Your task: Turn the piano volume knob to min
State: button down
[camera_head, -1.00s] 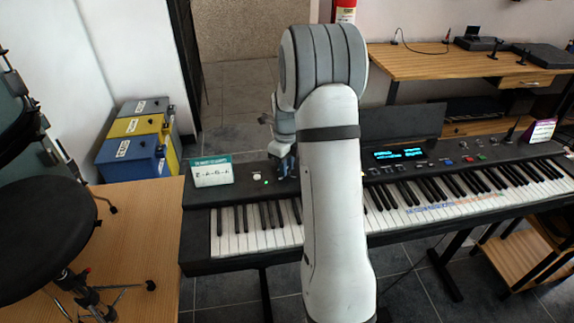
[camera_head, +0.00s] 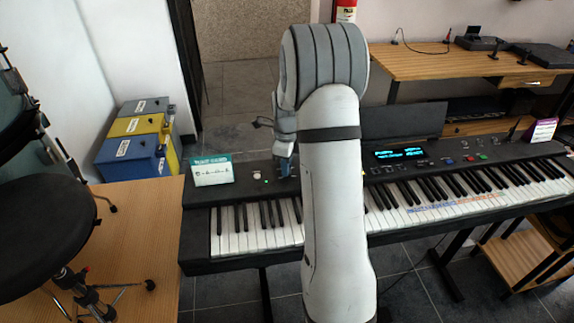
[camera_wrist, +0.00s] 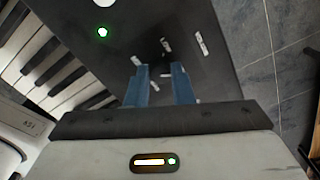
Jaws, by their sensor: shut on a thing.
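The piano (camera_head: 225,245) stands across the middle of the head view, with white and black keys and a dark top panel. My gripper (camera_head: 284,172) reaches down onto the left part of that panel, beside my arm. In the wrist view, the two blue fingers of my gripper (camera_wrist: 160,73) are shut on the dark volume knob (camera_wrist: 160,84), which is hard to make out against the dark panel. Short white marks surround it on the panel (camera_wrist: 195,22). The knob's pointer and exact setting cannot be told. In the head view, my gripper and arm hide the knob.
A white button (camera_head: 257,175) and a small green light (camera_wrist: 102,32) lie on the panel near my gripper. A white and green card (camera_head: 212,171) stands at the panel's left end. A lit blue display (camera_head: 400,153) is right of my arm. A drum stool (camera_head: 40,240) stands at left.

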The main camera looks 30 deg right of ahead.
jog(key=n, duration=0.4)
jog(key=shift+n, duration=0.4)
jog(key=n, duration=0.3)
jog(key=shift+n+b, duration=0.3)
jog(key=shift+b, duration=0.05)
jog(key=n, duration=1.2)
jog(key=shift+n+b, duration=0.3)
jog(key=n, duration=0.3)
jog(key=shift+n, duration=0.4)
jog(key=n, duration=0.4)
jog(key=shift+n, duration=1.7)
